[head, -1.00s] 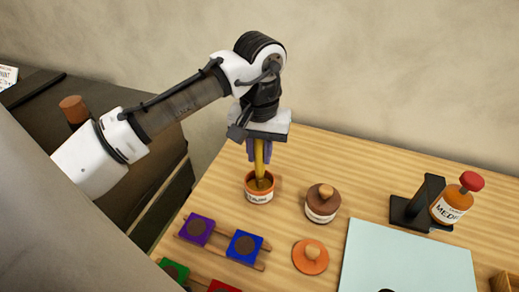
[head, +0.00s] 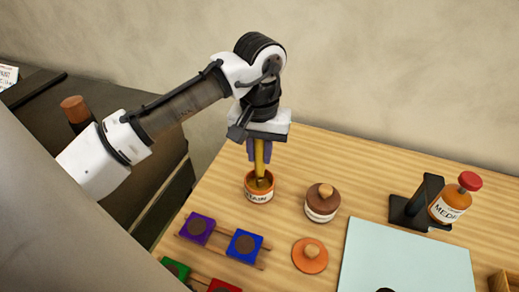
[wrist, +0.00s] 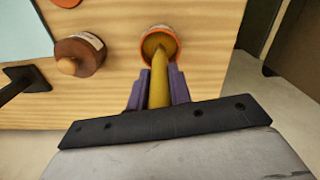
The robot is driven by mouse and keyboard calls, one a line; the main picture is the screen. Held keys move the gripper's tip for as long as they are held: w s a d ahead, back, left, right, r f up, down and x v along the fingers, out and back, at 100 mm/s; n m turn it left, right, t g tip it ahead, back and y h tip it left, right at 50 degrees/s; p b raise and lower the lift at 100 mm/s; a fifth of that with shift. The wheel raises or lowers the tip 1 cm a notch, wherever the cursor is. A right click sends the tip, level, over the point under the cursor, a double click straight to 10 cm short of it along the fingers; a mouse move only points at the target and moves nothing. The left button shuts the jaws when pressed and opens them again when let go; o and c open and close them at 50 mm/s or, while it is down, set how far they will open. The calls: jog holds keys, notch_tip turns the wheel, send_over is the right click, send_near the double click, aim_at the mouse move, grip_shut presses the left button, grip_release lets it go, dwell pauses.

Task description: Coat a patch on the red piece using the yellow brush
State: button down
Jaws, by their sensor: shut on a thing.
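My gripper (head: 260,150) is shut on the yellow brush (head: 259,168) and holds it upright over the open orange jar (head: 259,197). The brush's lower end is inside the jar, and its tip is hidden there. In the wrist view the yellow brush (wrist: 159,88) stands between the purple fingers (wrist: 158,92), with its end in the jar (wrist: 172,38). The red piece (head: 222,287) is cut off at the bottom edge of the head view, so only its top shows.
Purple (head: 197,228), blue (head: 244,246) and green (head: 176,268) pieces sit on wooden rails.

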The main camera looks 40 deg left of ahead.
notch_tip(320, 180, up, 7)
jog(key=p, duration=0.6)
jog(key=shift+p, duration=0.4)
jog(key=shift+f, duration=0.1)
dwell(0.3)
